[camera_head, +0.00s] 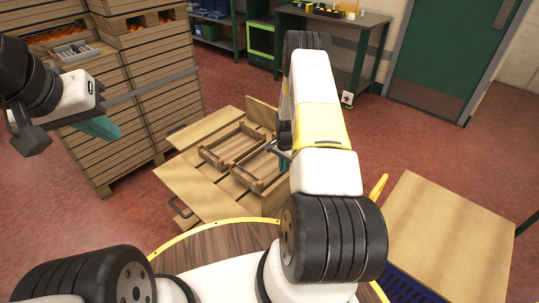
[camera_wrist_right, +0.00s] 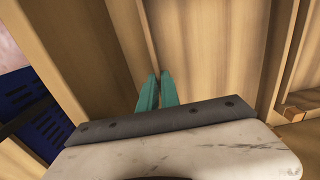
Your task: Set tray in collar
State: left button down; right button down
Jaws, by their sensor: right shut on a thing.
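A light wooden tray (camera_head: 247,188) with low slatted walls sits on the right side of a pale wooden box-like structure, which I take for the collar (camera_head: 197,197). A second tray-like frame (camera_head: 213,157) lies beside it, behind and to the left. My right gripper (camera_head: 282,152) is at the right end of the front tray, partly hidden by my arm. In the right wrist view its teal fingers (camera_wrist_right: 158,92) are close together against pale wood, shut on what seems to be the tray's wall. My left gripper (camera_head: 98,127) hangs empty at the left; its finger gap is not visible.
Tall stacks of wooden crates (camera_head: 150,85) on a pallet stand behind left, near my left gripper. An upright wooden panel (camera_head: 262,115) stands behind the trays. A wooden table (camera_head: 450,235) is at the right, with a blue crate (camera_head: 405,287) beside it.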

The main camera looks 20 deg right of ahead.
jog(key=shift+f, duration=1.7)
jog(key=shift+f, duration=0.15)
jog(key=c, duration=1.6)
grip_release()
